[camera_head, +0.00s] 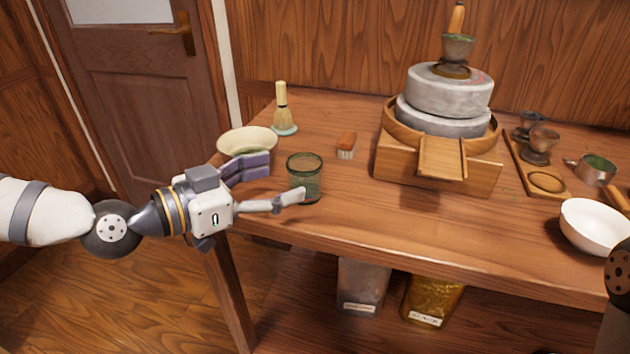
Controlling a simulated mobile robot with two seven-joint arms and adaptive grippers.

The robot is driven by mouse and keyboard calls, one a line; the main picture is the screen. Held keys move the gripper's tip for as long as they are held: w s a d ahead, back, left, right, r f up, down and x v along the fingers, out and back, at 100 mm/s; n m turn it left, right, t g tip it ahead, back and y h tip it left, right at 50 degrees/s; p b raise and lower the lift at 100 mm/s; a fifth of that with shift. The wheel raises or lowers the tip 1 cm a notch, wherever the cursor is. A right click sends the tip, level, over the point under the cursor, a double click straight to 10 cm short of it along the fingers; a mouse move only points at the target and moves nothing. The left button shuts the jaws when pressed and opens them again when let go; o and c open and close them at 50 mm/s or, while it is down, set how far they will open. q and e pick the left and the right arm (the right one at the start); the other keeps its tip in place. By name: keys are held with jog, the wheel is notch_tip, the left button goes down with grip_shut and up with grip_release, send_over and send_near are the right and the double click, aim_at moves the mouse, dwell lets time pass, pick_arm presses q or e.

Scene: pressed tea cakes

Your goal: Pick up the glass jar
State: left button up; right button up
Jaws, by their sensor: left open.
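The glass jar (304,177) is a greenish, clear, open-topped cylinder. It stands upright on the wooden table near its left front part. My left gripper (282,182) is open, its fingers pointing right toward the jar. One finger is behind and left of the jar, and the other reaches across the jar's near side at lower height. I cannot tell whether either finger touches the glass. My right gripper is not in view; only a dark arm part shows at the right edge.
A pale bowl (247,140) sits just behind the left gripper. A whisk (281,108) and a small brush (346,145) stand farther back. A stone mill (449,92) on a wooden base (393,163) is right of the jar. A white bowl (596,228) is at right. The front middle is clear.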

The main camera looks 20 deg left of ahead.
aim_at(290, 171)
pick_arm(q)
jog(key=x, duration=0.4)
jog(key=b+x, duration=0.1)
jog(key=x, duration=0.1)
jog(key=shift+w+a+f, duration=0.1)
jog(key=shift+w+a, duration=0.15)
jog(key=shift+w, duration=0.2)
jog(key=shift+w+d, duration=0.15)
jog(key=c, duration=1.3)
